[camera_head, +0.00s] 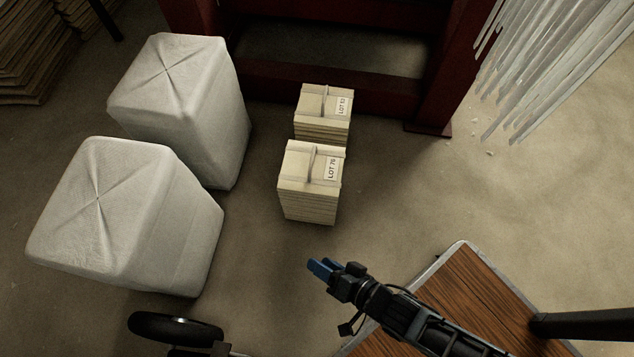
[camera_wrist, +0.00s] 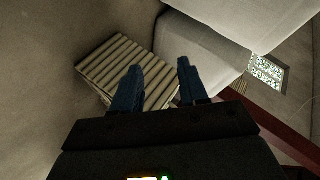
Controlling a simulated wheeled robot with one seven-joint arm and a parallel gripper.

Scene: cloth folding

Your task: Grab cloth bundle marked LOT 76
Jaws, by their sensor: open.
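The cloth bundle marked LOT 76 (camera_head: 309,187) is a cream stack with a band over its top and a white label. It stands on the floor in the middle of the head view, in front of a similar bundle whose label starts with LOT (camera_head: 322,113). My gripper (camera_head: 320,267) has blue fingers and is below and slightly right of the LOT 76 bundle in the picture, apart from it. In the wrist view my gripper (camera_wrist: 157,85) is open and empty, with a layered cream bundle (camera_wrist: 125,68) beyond the fingers; its label does not show there.
Two large white wrapped bales (camera_head: 125,215) (camera_head: 180,100) stand left of the bundles. A dark red frame (camera_head: 340,85) stands behind them, and pale strips (camera_head: 550,60) hang at upper right. A wooden surface with a metal edge (camera_head: 480,300) is at lower right.

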